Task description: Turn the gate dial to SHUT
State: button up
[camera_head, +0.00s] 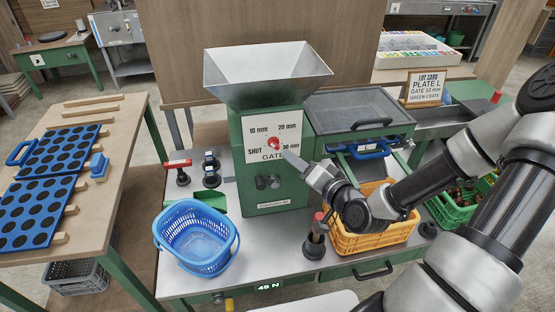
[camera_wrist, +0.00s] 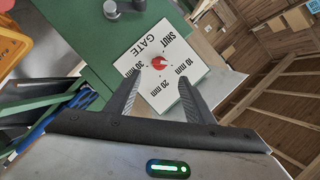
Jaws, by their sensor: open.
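The gate dial is a small red knob (camera_head: 274,143) on a white plate (camera_head: 262,129) on the front of the green machine. The plate reads 10 mm, 20 mm, 30 mm and SHUT, with GATE below the knob. In the wrist view the plate is upside down and the red knob (camera_wrist: 160,62) lies just beyond and between my fingertips. I cannot tell which mark the knob points to. My gripper (camera_wrist: 159,77) is open and empty, facing the plate. In the head view my gripper (camera_head: 297,159) reaches in from the right, close to the knob and partly hiding the plate's lower right.
A metal hopper (camera_head: 268,72) tops the machine. A blue basket (camera_head: 197,237), a yellow crate (camera_head: 372,239) and a green crate (camera_head: 449,213) stand around it. Black-based tools (camera_head: 211,172) stand left of the machine. A lot card (camera_head: 426,88) reads GATE 10 mm.

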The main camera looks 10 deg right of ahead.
aim_at(276, 146)
jog(key=x, duration=1.1)
jog(key=shift+w+a+f, duration=0.1)
jog(key=shift+w+a, duration=0.05)
jog(key=shift+w, duration=0.25)
jog(key=c, duration=1)
